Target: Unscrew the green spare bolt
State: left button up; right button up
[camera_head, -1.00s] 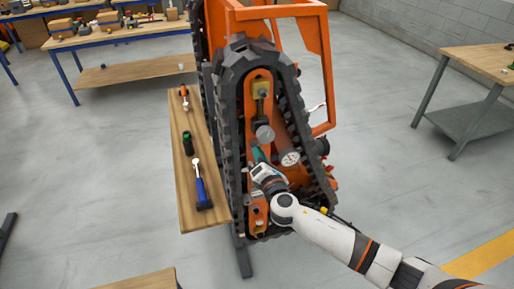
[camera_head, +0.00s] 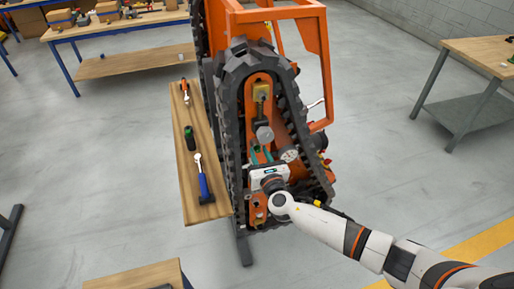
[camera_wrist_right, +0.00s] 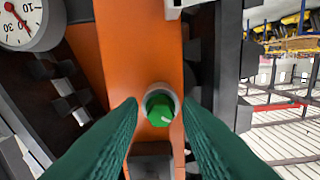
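The green spare bolt (camera_wrist_right: 159,110) shows in the right wrist view as a green head inside a round grey collar on the orange plate (camera_wrist_right: 140,50) of the tracked carrier. In the head view I cannot make the bolt out. My right gripper (camera_head: 261,154) is in front of the carrier's orange frame, inside the track loop. Its two teal fingers (camera_wrist_right: 158,106) are apart, one on each side of the bolt in the wrist view, with nothing gripped between them. Whether the tips are level with the bolt head is unclear. My left gripper is in neither view.
A black track (camera_head: 233,110) loops around the orange frame. A gauge (camera_wrist_right: 22,22) sits beside the bolt. A wooden shelf (camera_head: 186,168) left of the track holds a blue-handled tool (camera_head: 204,186), a dark green-topped item (camera_head: 190,139) and an orange-handled tool (camera_head: 184,88).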

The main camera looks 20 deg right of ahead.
jog(key=m+b, duration=0.6)
jog(key=m, duration=0.4)
jog(key=shift+f+b, duration=0.15)
jog(key=shift+b, duration=0.15)
jog(key=m+b, duration=0.3)
jog(key=m, duration=0.6)
jog(key=shift+m, duration=0.3)
jog(key=m+b, duration=0.1)
jog(key=m, duration=0.5)
jog(key=shift+m, duration=0.3)
jog(key=m, duration=0.3)
jog(key=shift+p, duration=0.4)
